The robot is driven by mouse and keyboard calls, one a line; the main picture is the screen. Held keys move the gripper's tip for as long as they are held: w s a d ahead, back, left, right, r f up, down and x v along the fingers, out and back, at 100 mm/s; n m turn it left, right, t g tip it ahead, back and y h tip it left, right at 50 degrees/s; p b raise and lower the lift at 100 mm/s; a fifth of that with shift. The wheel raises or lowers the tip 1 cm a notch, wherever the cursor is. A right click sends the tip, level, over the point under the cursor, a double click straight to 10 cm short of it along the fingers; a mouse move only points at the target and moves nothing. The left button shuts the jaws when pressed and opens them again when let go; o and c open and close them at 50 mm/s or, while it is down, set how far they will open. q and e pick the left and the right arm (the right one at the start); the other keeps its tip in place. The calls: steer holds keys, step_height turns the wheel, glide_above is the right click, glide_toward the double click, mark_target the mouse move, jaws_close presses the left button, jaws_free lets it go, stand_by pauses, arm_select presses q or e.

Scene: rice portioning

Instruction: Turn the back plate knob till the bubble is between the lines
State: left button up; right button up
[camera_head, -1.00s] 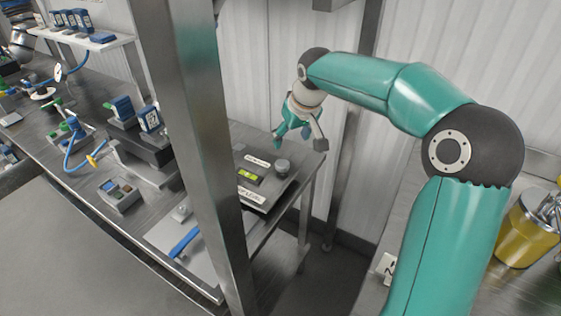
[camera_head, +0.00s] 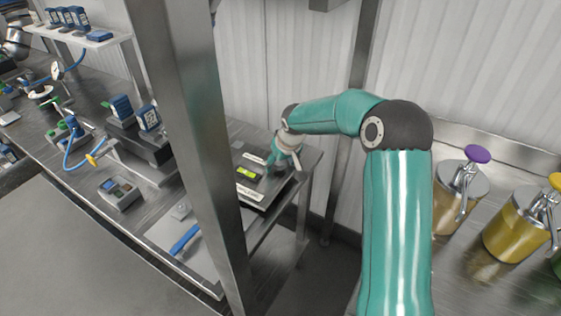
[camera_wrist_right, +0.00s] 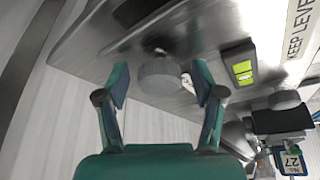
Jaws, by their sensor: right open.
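My right gripper (camera_head: 284,164) is over the far right part of the plate (camera_head: 265,191), at the table's end. In the right wrist view my right gripper (camera_wrist_right: 160,76) is open, with a teal finger on each side of the grey round knob (camera_wrist_right: 160,78). I cannot tell whether either finger touches it. In the head view the gripper hides the knob. The green bubble level (camera_wrist_right: 243,68) is set in the plate beside the knob. It also shows in the head view (camera_head: 247,172). The bubble's place against the lines is too small to tell. My left gripper is out of view.
A steel post (camera_head: 193,130) stands in front of the table. Blue devices (camera_head: 122,108) and a small button box (camera_head: 120,192) stand to its left. Pump-topped jars (camera_head: 462,190) stand on the right counter. A "KEEP LEVEL" label (camera_wrist_right: 300,30) lies by the level.

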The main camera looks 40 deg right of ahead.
steer(key=c, duration=1.1)
steer(key=shift+f+b, duration=0.15)
steer(key=shift+b, duration=0.45)
steer(key=shift+c, duration=0.2)
steer(key=m+h+b, duration=0.1)
steer(key=m+b, duration=0.1)
steer(key=b, duration=0.1)
steer(key=m+g+b, duration=0.1)
steer(key=m+b, duration=0.2)
steer(key=b, duration=0.1)
steer(key=shift+w+a+f+h, duration=0.1)
steer(key=shift+f+h, duration=0.05)
steer(key=shift+h, duration=0.25)
steer(key=m+b, duration=0.2)
steer(key=m, duration=0.1)
steer(key=shift+g+h, duration=0.4)
steer(key=shift+r+m+g, duration=0.15)
steer(key=shift+m+g, duration=0.2)
steer(key=shift+m, duration=0.6)
steer(key=shift+r+m+g, duration=0.15)
steer(key=shift+m+g, duration=0.2)
steer(key=shift+m, duration=0.6)
steer(key=o, duration=1.1)
